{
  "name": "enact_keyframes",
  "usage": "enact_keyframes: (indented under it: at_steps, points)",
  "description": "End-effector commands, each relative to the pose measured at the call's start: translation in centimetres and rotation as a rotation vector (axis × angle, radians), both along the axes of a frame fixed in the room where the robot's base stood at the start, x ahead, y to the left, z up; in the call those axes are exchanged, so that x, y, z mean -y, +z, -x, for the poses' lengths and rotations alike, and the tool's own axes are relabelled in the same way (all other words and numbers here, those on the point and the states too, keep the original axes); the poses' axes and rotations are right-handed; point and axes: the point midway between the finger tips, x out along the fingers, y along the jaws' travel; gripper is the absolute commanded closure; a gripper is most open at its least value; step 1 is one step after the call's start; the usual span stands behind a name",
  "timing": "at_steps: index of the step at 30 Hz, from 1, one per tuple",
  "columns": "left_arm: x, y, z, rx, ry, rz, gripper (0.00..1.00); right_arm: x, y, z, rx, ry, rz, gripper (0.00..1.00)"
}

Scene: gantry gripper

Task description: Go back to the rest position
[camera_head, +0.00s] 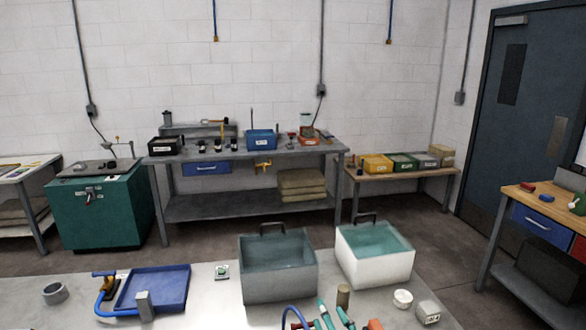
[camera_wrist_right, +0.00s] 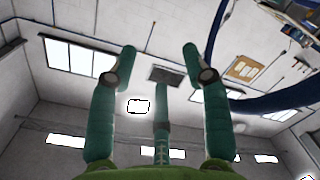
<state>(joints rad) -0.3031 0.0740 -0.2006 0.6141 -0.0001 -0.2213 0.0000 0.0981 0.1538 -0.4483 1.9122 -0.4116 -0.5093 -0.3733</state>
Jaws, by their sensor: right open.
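My right gripper (camera_head: 334,306) shows at the bottom edge of the head view, with its teal fingers over the near table's front part. In the right wrist view my right gripper (camera_wrist_right: 160,52) has its teal fingers spread apart, with nothing between them. Behind them are the ceiling, lights and windows, so it points upward. My left gripper is in neither view.
The near grey table (camera_head: 205,305) holds a grey bin (camera_head: 279,284), a white bin (camera_head: 376,268), a blue tray (camera_head: 160,288), a grey ring (camera_head: 55,293) and small parts. A workbench (camera_head: 250,208) stands behind, across open floor.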

Motion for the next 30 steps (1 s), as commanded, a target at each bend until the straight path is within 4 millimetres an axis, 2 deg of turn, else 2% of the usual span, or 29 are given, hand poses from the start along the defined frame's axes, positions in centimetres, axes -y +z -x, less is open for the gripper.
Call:
enact_keyframes:
  at_steps: [1, 3, 6, 10, 15, 25, 27, 30]
  points:
    - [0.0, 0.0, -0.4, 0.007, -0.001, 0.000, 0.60, 2.0, -2.8, 2.1, -0.134, -0.068, -0.080, 0.52]
    - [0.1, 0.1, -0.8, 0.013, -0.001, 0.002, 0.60, 4.5, -6.4, 5.2, -0.315, -0.165, -0.180, 0.52]
    - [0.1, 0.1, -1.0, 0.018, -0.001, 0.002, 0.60, 7.3, -10.5, 10.3, -0.544, -0.290, -0.297, 0.52]
    - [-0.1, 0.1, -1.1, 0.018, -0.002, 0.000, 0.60, 9.3, -13.7, 15.9, -0.758, -0.410, -0.391, 0.52]
    - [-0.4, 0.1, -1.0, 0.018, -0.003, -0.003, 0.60, 10.7, -15.7, 21.7, -0.946, -0.518, -0.458, 0.52]
    - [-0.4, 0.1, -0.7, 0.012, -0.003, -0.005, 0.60, 12.2, -16.9, 31.1, -1.222, -0.684, -0.528, 0.52]
    - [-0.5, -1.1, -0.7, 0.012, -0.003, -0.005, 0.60, 12.1, -19.6, 30.7, -1.229, -0.686, -0.525, 0.52]
    - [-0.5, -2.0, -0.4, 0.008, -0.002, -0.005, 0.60, 12.1, -22.5, 30.2, -1.235, -0.687, -0.520, 0.52]
